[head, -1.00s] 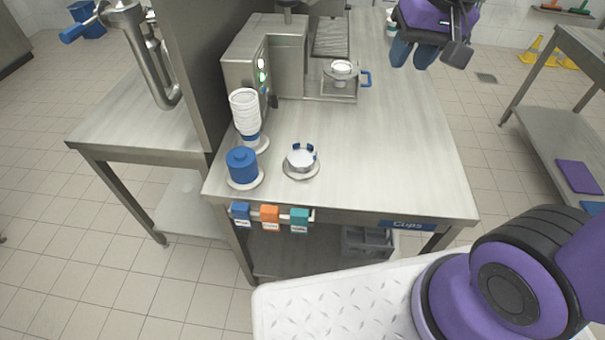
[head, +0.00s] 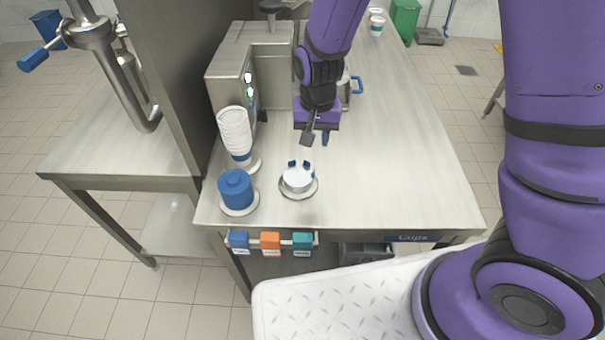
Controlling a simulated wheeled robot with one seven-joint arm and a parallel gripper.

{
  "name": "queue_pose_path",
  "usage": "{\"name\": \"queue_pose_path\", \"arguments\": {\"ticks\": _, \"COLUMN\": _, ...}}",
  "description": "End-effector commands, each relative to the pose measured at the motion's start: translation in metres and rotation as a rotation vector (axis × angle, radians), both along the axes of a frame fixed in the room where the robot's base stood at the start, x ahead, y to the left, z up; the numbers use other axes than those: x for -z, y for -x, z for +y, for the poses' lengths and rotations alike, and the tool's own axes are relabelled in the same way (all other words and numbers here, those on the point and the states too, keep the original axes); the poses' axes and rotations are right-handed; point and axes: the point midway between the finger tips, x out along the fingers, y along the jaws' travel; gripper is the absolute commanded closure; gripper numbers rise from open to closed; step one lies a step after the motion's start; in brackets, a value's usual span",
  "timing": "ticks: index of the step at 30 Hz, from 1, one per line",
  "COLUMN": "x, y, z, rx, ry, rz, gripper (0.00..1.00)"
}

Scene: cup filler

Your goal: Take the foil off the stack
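A low round stack of pale silver discs (head: 297,182), which looks like the foil stack, sits between short blue posts on a round base (head: 313,190) near the front of the steel table. Single foils cannot be told apart. My gripper (head: 324,138) hangs above the table, behind the stack and a little to its right in the picture, apart from it.
A blue lidded canister (head: 237,188) stands left of the stack. A tall column of white cups (head: 236,130) rises behind it beside the steel filling machine (head: 232,75). The table's right side (head: 405,170) is clear. Blue, orange and teal holders hang at the front edge.

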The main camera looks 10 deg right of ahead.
Motion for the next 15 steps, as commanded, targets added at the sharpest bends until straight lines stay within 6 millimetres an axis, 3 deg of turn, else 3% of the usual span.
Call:
{"name": "queue_pose_path", "arguments": {"ticks": 9, "x": 0.043, "y": 0.001, "z": -0.001, "rx": 0.002, "ry": 0.002, "rz": 0.004, "gripper": 0.67}}
{"name": "queue_pose_path", "arguments": {"ticks": 15, "x": 0.054, "y": 0.001, "z": 0.0, "rx": 0.001, "ry": 0.001, "rz": 0.002, "gripper": 0.67}}
